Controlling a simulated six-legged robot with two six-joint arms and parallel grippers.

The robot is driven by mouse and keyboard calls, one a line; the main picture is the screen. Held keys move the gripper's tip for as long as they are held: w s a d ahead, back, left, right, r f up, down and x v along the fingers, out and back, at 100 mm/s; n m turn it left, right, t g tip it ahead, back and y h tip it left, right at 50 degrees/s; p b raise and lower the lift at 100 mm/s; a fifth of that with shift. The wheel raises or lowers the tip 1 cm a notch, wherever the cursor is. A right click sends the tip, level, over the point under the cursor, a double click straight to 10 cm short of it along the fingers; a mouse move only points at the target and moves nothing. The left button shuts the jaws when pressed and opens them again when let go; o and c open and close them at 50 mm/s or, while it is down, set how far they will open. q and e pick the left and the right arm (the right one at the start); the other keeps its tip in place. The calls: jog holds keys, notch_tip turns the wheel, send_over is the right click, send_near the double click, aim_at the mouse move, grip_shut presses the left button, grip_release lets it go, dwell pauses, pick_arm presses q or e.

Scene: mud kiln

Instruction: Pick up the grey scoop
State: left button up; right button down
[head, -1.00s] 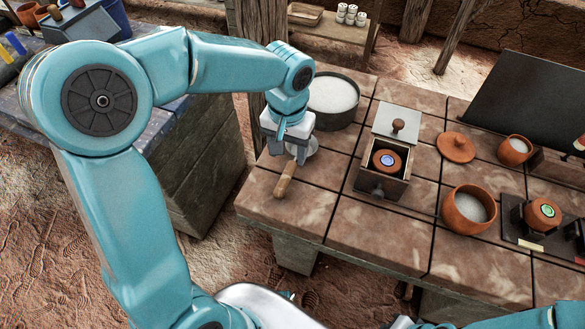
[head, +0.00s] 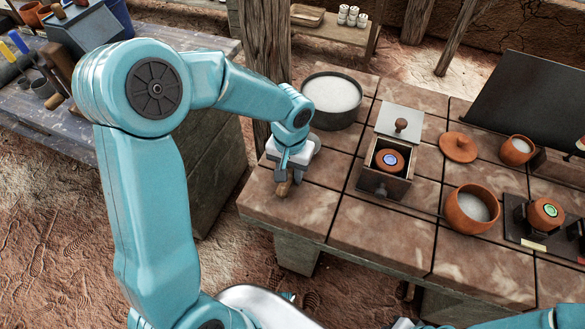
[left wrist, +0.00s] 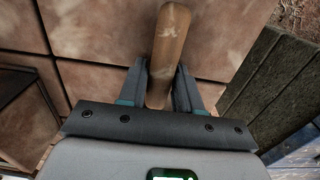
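The scoop lies on the tiled table, near its left end. Its wooden handle (head: 283,188) pokes out below my left gripper (head: 290,178), and its bowl is hidden behind the gripper in the head view. In the left wrist view the handle (left wrist: 171,40) runs between the two fingers of my left gripper (left wrist: 162,75). The fingers sit close on both sides of the handle; whether both press on it I cannot tell. The fingertips are down near the tabletop. My right gripper is not in view.
A round pan of white material (head: 333,98) stands just behind the gripper. A clay lid (head: 458,147) and clay pots (head: 472,208) are farther right. The table's front-left corner is clear.

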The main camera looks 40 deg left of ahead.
pick_arm(q)
grip_shut()
jog(key=shift+r, duration=0.1)
